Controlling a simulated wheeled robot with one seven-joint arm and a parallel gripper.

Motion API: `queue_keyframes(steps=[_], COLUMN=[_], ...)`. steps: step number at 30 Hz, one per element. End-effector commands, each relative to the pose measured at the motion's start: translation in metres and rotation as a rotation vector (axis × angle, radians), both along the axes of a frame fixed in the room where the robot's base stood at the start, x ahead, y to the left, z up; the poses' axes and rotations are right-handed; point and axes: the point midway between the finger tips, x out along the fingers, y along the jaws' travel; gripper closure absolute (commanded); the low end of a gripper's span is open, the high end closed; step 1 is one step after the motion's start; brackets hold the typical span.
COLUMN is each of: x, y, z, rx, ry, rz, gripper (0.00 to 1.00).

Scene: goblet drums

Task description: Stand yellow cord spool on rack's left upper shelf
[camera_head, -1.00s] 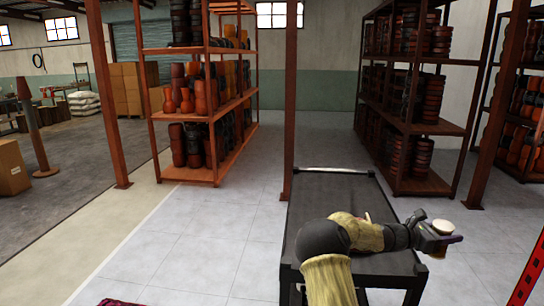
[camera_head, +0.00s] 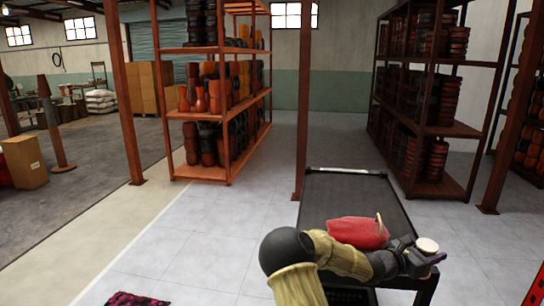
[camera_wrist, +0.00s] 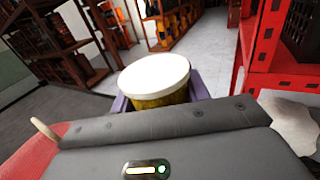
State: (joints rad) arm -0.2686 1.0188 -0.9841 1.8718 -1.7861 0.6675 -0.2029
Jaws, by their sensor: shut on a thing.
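The yellow cord spool (camera_wrist: 160,92) has a white round top and a yellow side in the wrist view. In the camera_head view its pale top (camera_head: 427,244) shows at the end of my arm. My gripper (camera_head: 432,254) has purple jaws shut on the spool, one on each side, and holds it near the right front corner of a black table. The spool's underside is hidden. A bright red rack (camera_wrist: 262,45) stands close on the right in the wrist view. Only a small part of it (camera_head: 537,290) shows at the lower right edge of the camera_head view. Its left upper shelf cannot be made out.
The black table (camera_head: 345,190) stands in front of me, with a red rounded thing (camera_head: 358,232) on it beside my arm. Brown racks (camera_head: 225,110) full of drums stand farther back.

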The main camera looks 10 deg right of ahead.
Motion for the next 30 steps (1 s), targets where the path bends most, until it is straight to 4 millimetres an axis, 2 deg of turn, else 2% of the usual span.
queue_keyframes(steps=[5,18,24,30], x=[-0.001,0.011,0.016,0.019], y=[0.046,0.214,0.286,0.336], z=[-0.024,-0.103,-0.137,-0.160], rx=[0.004,0.004,0.003,0.002], ry=[0.008,0.007,0.006,0.003], rz=[0.136,0.636,0.849,1.000], gripper=[0.80,0.80,0.80,0.80])
